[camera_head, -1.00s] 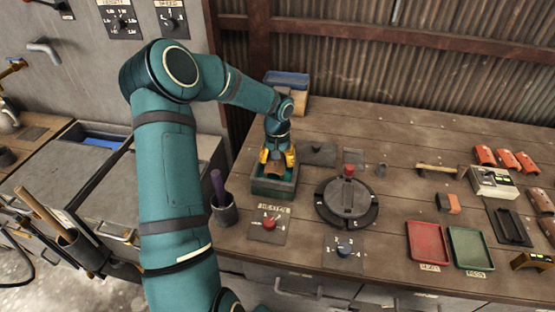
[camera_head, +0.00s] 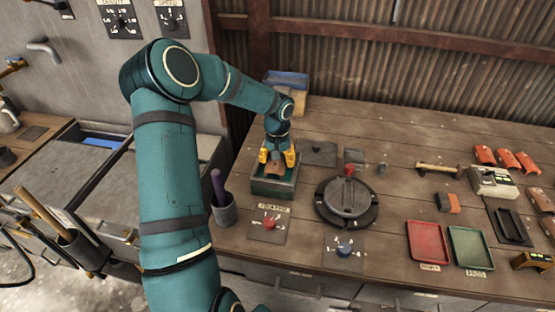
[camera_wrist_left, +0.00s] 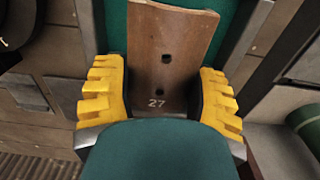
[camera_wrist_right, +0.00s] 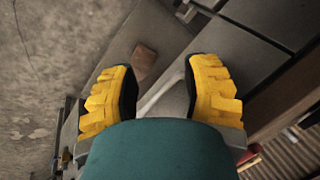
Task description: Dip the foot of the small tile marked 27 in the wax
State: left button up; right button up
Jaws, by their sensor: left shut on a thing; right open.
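The tile's far end points down into the green-walled wax tank (camera_head: 271,189) at the bench's left edge. The gripper and tile hide most of the tank's inside, so I cannot tell whether the foot touches the wax. My right gripper (camera_wrist_right: 160,65) is open and empty, away from the bench top.
A cup with a purple handle (camera_head: 224,211) stands left of the tank. A red knob plate (camera_head: 269,223) lies in front and a round dark turntable (camera_head: 346,202) to the right. Red (camera_head: 428,243) and green (camera_head: 470,248) trays lie farther right.

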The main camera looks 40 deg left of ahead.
dwell(0.4)
pick_arm(q)
jog(key=shift+r+p, duration=0.5)
jog(key=shift+r, duration=0.3)
jog(key=shift+r+p, duration=0.4)
jog(key=shift+r, duration=0.3)
jog(key=shift+r, duration=0.1)
dwell(0.4)
jog(key=shift+r+p, duration=1.55)
jog(key=shift+r, duration=0.9)
